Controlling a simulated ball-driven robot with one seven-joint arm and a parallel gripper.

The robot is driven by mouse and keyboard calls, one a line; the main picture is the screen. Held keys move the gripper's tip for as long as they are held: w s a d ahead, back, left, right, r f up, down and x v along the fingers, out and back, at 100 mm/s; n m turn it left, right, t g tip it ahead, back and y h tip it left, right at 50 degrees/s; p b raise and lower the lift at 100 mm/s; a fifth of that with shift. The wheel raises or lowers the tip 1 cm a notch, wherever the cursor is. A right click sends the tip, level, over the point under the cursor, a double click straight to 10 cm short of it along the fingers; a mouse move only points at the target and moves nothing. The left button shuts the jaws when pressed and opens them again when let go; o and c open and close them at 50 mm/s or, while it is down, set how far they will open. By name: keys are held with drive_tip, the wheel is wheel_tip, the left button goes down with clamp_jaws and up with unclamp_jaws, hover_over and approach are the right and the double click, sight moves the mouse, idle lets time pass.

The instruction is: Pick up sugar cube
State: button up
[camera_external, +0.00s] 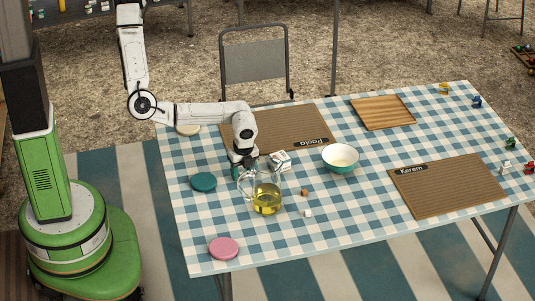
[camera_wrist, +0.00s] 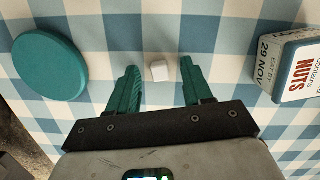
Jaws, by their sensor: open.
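A small white sugar cube (camera_wrist: 160,71) lies on the checked tablecloth in the wrist view. My gripper (camera_wrist: 159,64) is open, with its teal fingers on either side of the cube in the picture. How far the fingertips are above the cloth is hard to tell. In the external view my gripper (camera_external: 243,167) points down behind the glass teapot, and the cube between its fingers is hidden there. Another small white cube (camera_external: 308,213) and a brown cube (camera_external: 304,192) lie right of the teapot.
The glass teapot (camera_external: 266,200) with yellow liquid stands close in front of my gripper. A teal disc (camera_wrist: 49,66) lies left, and a nuts box (camera_wrist: 295,68) stands right. A bowl (camera_external: 341,165) is farther right, and a pink disc (camera_external: 224,248) lies near the front edge.

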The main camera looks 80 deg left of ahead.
drive_tip(key=shift+c, duration=0.2)
clamp_jaws()
drive_tip(key=shift+r, duration=0.15)
drive_tip(key=shift+r, duration=0.5)
drive_tip(key=s+a+r, duration=0.5)
drive_tip(key=s+r, duration=0.6)
drive_tip(key=s, duration=0.2)
drive_tip(key=shift+a+r+b, duration=0.15)
drive_tip(key=shift+r+b, duration=0.15)
drive_tip(key=shift+b, duration=0.15)
